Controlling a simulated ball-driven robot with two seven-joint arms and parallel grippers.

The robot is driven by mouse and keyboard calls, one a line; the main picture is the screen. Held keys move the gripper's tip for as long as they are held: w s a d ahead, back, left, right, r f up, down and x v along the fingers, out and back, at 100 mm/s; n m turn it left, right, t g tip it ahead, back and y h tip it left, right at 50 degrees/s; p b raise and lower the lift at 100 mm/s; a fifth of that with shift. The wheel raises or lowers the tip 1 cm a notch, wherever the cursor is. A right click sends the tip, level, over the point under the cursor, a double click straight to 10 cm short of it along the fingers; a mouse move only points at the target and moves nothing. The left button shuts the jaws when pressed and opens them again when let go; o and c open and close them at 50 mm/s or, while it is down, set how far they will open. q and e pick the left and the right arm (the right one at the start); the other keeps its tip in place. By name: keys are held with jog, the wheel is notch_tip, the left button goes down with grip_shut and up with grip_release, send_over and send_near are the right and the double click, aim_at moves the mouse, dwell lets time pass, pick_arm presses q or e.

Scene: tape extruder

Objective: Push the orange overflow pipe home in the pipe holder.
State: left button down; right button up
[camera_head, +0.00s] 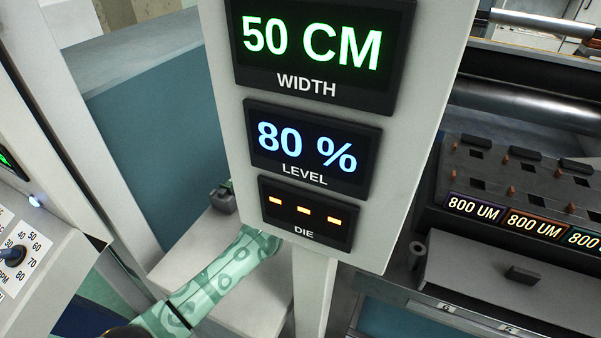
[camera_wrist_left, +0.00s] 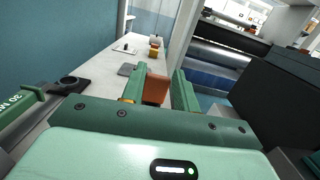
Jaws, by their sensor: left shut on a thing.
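In the left wrist view, an orange-brown piece (camera_wrist_left: 155,90), which looks like part of the orange overflow pipe, sits between the fingers of my left gripper (camera_wrist_left: 157,84). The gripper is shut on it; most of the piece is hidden. A dark bracket with a round opening (camera_wrist_left: 70,83) lies left of the fingers on the pale ledge; it may be the pipe holder, but I cannot be sure. In the head view my green left arm reaches up from the bottom, and its gripper is hidden behind the display panel. My right gripper is not in view.
The display panel (camera_head: 308,148) stands close in front. Small items, including a yellow one (camera_wrist_left: 154,52), stand farther along the ledge (camera_wrist_left: 112,62). A dark machine block (camera_wrist_left: 275,95) stands at right.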

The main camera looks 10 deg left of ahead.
pick_arm(q)
jog(key=shift+f, duration=0.2)
jog(key=c, duration=1)
grip_release()
jog(key=shift+o, duration=0.2)
jog(key=s+a+f, duration=0.1)
jog(key=s+a, duration=0.1)
jog(key=s, duration=1.4)
jog(key=shift+a+f+p, duration=0.15)
jog(key=shift+a+p, duration=0.25)
